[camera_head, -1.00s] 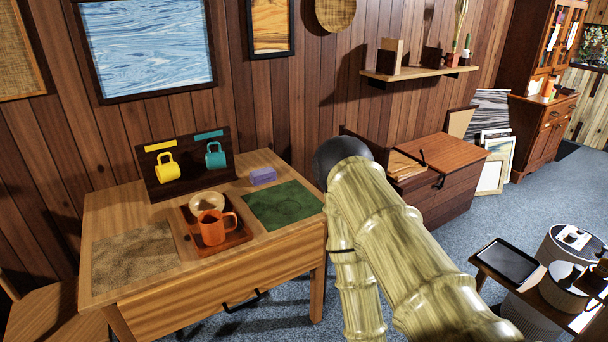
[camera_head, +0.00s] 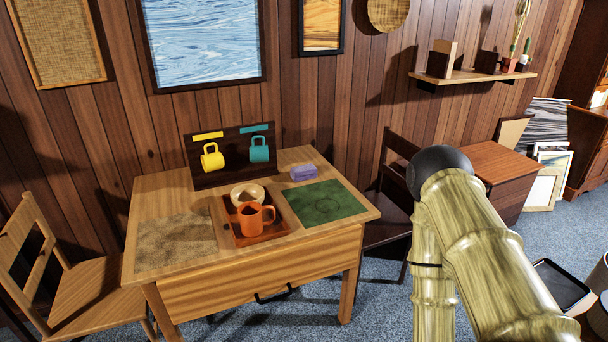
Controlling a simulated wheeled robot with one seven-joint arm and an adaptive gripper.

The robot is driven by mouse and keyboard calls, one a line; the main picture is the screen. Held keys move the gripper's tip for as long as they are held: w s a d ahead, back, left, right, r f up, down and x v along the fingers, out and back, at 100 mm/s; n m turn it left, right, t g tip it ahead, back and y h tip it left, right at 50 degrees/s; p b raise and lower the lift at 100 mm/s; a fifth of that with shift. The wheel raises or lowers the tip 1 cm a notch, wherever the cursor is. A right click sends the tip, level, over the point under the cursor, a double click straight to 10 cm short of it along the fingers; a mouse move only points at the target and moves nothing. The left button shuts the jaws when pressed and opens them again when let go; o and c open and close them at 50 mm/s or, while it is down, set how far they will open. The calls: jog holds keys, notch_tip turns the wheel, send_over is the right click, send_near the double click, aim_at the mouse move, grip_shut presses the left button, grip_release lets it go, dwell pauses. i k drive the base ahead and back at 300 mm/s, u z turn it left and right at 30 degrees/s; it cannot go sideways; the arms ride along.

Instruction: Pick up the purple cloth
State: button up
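The purple cloth (camera_head: 304,173) is a small, folded-looking block of pale purple. It lies near the back of the wooden table (camera_head: 150,204), close to the wall. It sits just behind the green mat (camera_head: 320,202) and to the right of the mug rack (camera_head: 235,178). My gripper is not in view; only thick, bamboo-textured links of my arm with a dark rounded joint show at the right. No part of my arm touches the cloth in this view.
A red-brown tray (camera_head: 236,240) holds a bowl (camera_head: 246,191) and an orange mug (camera_head: 255,217). A tan mat (camera_head: 176,240) lies left. Chairs (camera_head: 82,290) flank the table. Blue carpet (camera_head: 385,310) is open in front.

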aim_at(298, 174)
jog(key=u, duration=0.05)
jog(key=k, duration=0.5)
jog(key=z, duration=0.6)
jog(key=i, duration=1.4)
jog(key=u, duration=0.65)
jog(key=i, duration=0.7)
jog(key=u, duration=0.6)
